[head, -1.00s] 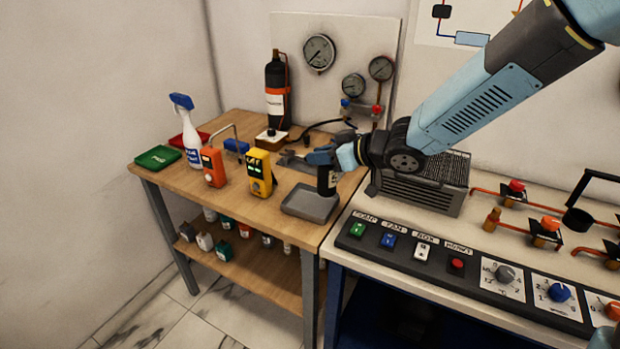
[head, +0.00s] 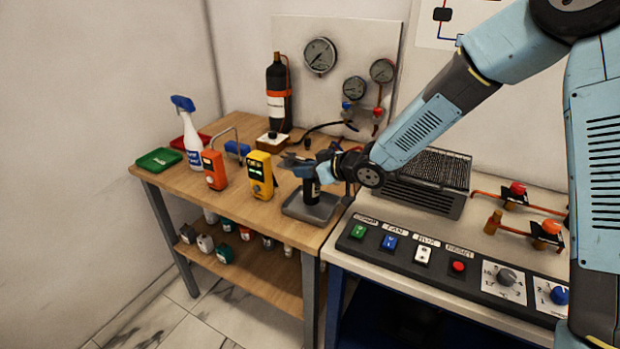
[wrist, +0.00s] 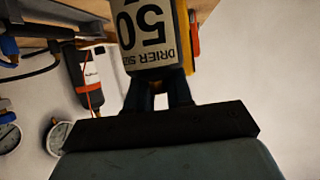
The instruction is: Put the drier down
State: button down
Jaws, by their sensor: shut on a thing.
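In the wrist view the drier (wrist: 148,38) fills the top middle, with a white label reading "DRIER" and "50" upside down. The gripper fingers (wrist: 158,97) reach up to it. The drier's lower end is over or on the tray; I cannot tell whether it touches the tray floor.
A yellow meter (head: 261,175) and an orange meter (head: 214,169) stand left of the tray. A spray bottle (head: 188,135), a green tray (head: 159,160) and a black cylinder (head: 278,92) are farther off. A finned unit (head: 428,183) stands right. Bare wood lies at the front left.

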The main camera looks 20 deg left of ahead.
notch_tip(320, 180, down, 2)
jog(key=shift+f, duration=0.1)
jog(key=c, duration=1)
grip_release()
jog(key=shift+s+d+r, duration=0.1)
jog(key=shift+d+r, duration=0.15)
jog(key=shift+d, duration=0.2)
jog(key=v, duration=1.1)
